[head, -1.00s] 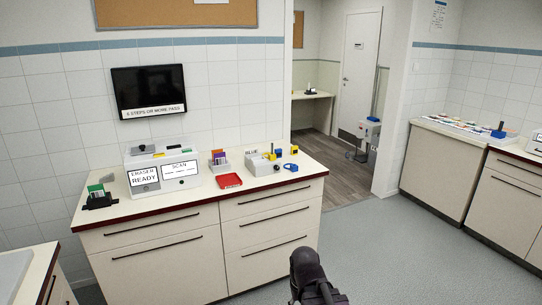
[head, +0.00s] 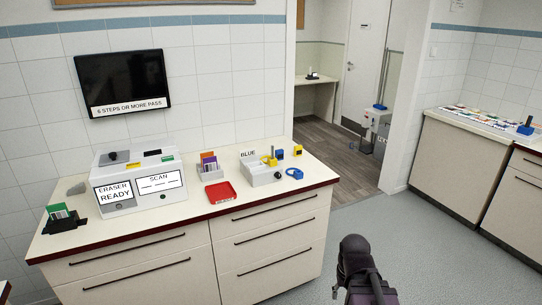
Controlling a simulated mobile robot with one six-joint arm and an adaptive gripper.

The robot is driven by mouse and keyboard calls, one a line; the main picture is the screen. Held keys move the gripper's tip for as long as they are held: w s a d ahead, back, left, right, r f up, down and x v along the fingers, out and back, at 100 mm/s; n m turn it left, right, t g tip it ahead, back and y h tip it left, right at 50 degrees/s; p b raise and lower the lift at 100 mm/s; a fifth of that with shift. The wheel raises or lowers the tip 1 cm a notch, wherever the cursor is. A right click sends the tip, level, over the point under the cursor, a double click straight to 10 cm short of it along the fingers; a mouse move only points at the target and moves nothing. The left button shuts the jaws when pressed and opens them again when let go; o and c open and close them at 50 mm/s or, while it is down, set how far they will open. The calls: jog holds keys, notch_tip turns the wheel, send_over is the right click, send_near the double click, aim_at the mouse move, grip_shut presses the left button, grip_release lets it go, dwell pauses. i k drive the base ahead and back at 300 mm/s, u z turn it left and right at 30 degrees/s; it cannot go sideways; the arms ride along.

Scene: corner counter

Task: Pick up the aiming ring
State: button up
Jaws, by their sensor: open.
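A blue ring-shaped piece (head: 294,173) lies on the counter, near its right end. A yellow piece (head: 269,160), perhaps also a ring, sits at a grey block (head: 262,177) marked BLUE. I cannot tell from their look which one is the aiming ring. A dark part of my arm shows at the bottom right of the head view, in front of the counter and apart from it. My gripper's fingers do not show.
On the counter (head: 160,222) are a red tray (head: 220,193), a card holder (head: 209,166), small yellow (head: 297,151) and blue (head: 280,154) blocks, a white ERASER READY machine (head: 138,182) and a black holder (head: 64,222). Open floor (head: 400,240) lies to the right.

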aim_at(273, 163)
jog(key=u, duration=0.1)
jog(key=i, duration=0.75)
jog(key=u, duration=0.85)
jog(key=i, duration=0.7)
jog(key=u, duration=0.45)
